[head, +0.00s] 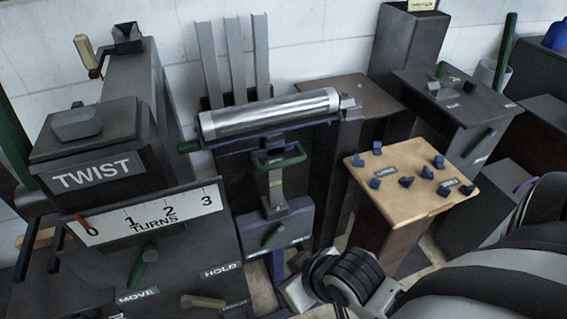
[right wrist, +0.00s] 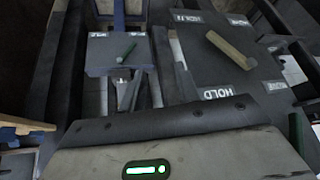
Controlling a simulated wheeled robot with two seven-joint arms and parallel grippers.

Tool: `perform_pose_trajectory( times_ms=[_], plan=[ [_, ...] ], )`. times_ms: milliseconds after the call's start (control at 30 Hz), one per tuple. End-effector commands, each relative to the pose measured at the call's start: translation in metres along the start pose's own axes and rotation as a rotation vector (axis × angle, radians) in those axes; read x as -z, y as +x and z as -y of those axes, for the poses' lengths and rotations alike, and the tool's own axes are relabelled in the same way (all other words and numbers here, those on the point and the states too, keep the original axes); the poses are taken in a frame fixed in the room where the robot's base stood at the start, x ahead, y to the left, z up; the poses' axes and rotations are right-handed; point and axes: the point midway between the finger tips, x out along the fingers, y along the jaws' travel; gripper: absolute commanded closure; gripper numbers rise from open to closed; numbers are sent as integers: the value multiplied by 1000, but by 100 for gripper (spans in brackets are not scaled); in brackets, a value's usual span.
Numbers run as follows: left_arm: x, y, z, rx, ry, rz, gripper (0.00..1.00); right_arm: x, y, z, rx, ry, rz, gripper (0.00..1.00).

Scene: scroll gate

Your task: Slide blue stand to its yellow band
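The blue stand (head: 300,225) is in the middle of the head view. It has a blue frame, a silver roller (head: 270,113) across its top, a green U-shaped handle (head: 280,157) and a lower panel with a small green lever (head: 273,235). Its panel also shows in the right wrist view (right wrist: 105,58), with the green lever on it. No yellow band can be made out. My right gripper (head: 300,292) is low, just right of the stand's lower part and apart from its handle. Its fingers are not clear. My left gripper is out of view.
A dark "TWIST" box (head: 90,140) and a MOVE/HOLD panel (head: 180,255) with levers stand at the left. A tan-topped pedestal with blue knobs (head: 410,190) is at the right. Dark cabinets (head: 465,105) line the back right. Room around the stand is tight.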

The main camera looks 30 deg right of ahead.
Motion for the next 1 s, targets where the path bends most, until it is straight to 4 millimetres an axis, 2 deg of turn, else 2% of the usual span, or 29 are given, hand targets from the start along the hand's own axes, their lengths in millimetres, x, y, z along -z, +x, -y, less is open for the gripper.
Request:
perform_pose_trajectory(
  times_ms=[100,367,633,800,1000],
  plan=[
    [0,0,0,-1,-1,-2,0,10,5,-3,16,154,-43,68],
    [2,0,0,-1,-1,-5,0,35,21,-2,93,396,-226,68],
    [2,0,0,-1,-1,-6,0,63,32,-10,229,727,-496,68],
    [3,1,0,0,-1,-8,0,76,26,-35,387,1059,-782,68],
    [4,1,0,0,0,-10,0,68,3,-71,564,1347,-1094,68]
  ],
)
